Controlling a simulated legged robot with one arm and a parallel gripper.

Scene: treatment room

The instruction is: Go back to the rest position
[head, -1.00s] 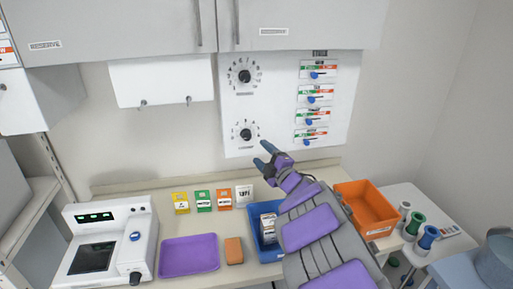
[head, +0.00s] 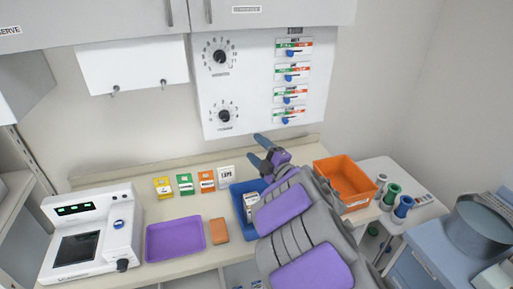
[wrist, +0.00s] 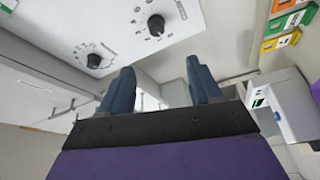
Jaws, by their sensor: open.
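My gripper (head: 262,152) is open and empty in the head view. It is raised over the back of the counter, in front of the wall below the white control panel (head: 262,85). In the wrist view its two dark blue fingers (wrist: 161,92) stand apart with nothing between them. The panel carries an upper dial (head: 220,57) and a lower dial (head: 225,115), plus several blue-handled levers on its right side. Both dials also show in the wrist view. My purple and grey arm hides part of the counter.
On the counter (head: 190,268) are a white device (head: 90,235), a purple tray (head: 175,239), an orange-brown block (head: 219,230), a blue bin (head: 240,208) and an orange bin (head: 346,182). A side table (head: 423,205) with spools stands right. Cabinets (head: 90,22) hang above.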

